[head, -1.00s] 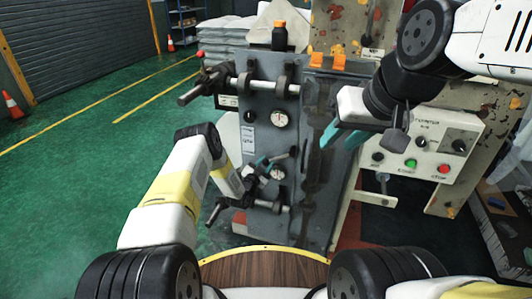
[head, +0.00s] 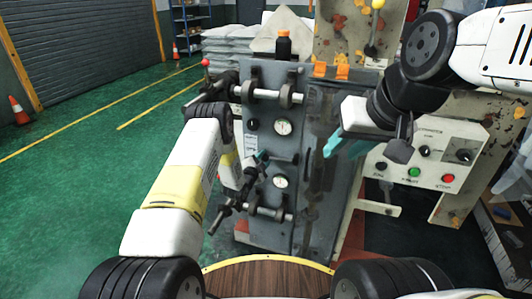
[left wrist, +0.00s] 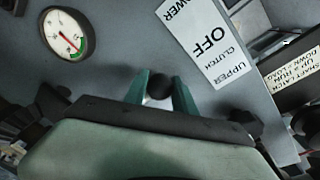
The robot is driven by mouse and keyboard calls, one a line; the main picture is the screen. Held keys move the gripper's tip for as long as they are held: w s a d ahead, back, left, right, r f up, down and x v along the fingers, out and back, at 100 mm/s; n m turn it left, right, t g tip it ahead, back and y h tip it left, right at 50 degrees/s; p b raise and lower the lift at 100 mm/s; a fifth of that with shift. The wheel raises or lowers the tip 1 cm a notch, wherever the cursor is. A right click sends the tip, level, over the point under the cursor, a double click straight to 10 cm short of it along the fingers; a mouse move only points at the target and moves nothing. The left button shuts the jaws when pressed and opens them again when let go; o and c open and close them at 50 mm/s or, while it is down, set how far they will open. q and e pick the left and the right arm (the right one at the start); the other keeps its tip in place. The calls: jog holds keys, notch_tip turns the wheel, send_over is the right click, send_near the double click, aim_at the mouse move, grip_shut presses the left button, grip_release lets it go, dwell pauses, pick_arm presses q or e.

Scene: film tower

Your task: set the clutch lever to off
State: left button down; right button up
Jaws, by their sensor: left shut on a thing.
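My left gripper (head: 256,162) is at the front of the grey machine panel (head: 270,138), left of the lower dial. In the left wrist view, its teal fingers (left wrist: 161,92) are shut on a dark round knob (left wrist: 160,86), the end of the clutch lever. The lever's shaft is hidden behind the knob. A white label (left wrist: 212,42) reading UPPER, CLUTCH, OFF and LOWER is on the panel just beyond the fingers; OFF is its middle word. My right gripper (head: 343,143) looks open and empty, in front of the panel's right side.
A round gauge (left wrist: 68,33) is on the panel. Black handles on shafts (head: 268,94) jut out above and below my left gripper. A control box (head: 425,155) with coloured buttons stands at right.

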dwell(0.4)
pick_arm(q)
jog(key=c, duration=1)
grip_release()
jog(key=shift+v, duration=3.95)
